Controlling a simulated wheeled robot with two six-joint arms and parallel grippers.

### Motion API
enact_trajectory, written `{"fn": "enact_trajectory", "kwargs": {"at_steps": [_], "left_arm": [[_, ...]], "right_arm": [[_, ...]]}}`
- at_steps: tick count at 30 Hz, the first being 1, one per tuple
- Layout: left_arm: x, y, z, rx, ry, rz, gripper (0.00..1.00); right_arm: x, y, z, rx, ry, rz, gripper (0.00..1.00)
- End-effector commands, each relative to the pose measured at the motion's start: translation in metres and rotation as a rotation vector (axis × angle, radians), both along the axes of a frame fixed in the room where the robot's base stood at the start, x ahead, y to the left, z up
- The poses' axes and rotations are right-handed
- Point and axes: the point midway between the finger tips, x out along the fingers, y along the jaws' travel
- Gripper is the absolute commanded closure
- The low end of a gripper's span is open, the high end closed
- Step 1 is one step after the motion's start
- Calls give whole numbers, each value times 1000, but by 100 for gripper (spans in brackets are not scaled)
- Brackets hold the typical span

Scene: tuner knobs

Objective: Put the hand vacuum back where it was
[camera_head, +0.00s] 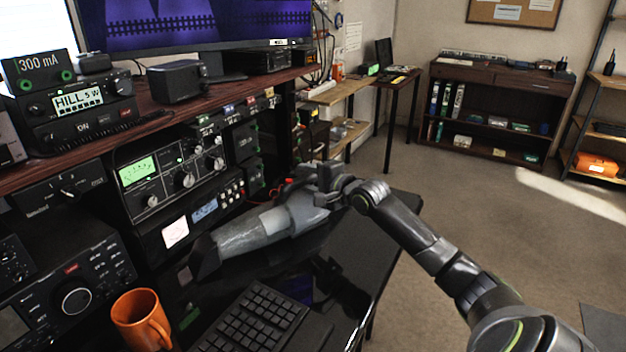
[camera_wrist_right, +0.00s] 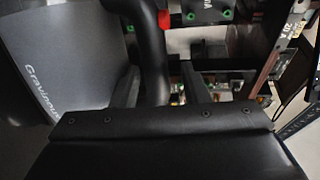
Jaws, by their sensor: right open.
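The hand vacuum (camera_head: 250,232), grey with a dark nozzle toward the left, lies on the black desk in front of the radio gear. My right gripper (camera_head: 318,180) is at its rear end, with the arm coming in from the right. In the right wrist view the vacuum's grey body (camera_wrist_right: 65,55) fills the left, and its dark handle (camera_wrist_right: 152,50) passes between the two fingers of my right gripper (camera_wrist_right: 162,88). The jaws are open around the handle. The handle is mostly hidden in the head view. My left gripper is not in view.
An orange mug (camera_head: 140,318) and a black keyboard (camera_head: 252,318) are on the desk (camera_head: 335,262) in front of the vacuum. Stacked radios (camera_head: 175,175) stand close behind it. A dark shelf (camera_head: 492,105) and open floor lie to the right.

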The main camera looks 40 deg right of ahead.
Motion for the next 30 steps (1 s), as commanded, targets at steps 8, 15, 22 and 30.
{"fn": "enact_trajectory", "kwargs": {"at_steps": [8, 15, 22, 30], "left_arm": [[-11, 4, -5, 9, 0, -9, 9], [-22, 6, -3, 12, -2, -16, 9], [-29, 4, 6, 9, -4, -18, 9], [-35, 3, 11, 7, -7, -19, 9]], "right_arm": [[-27, -4, 3, -4, 10, -1, 56], [-66, -8, 13, -5, 9, -1, 56], [-97, -12, 21, -3, 6, -2, 56], [-115, -13, 23, -1, 3, 0, 56]]}}
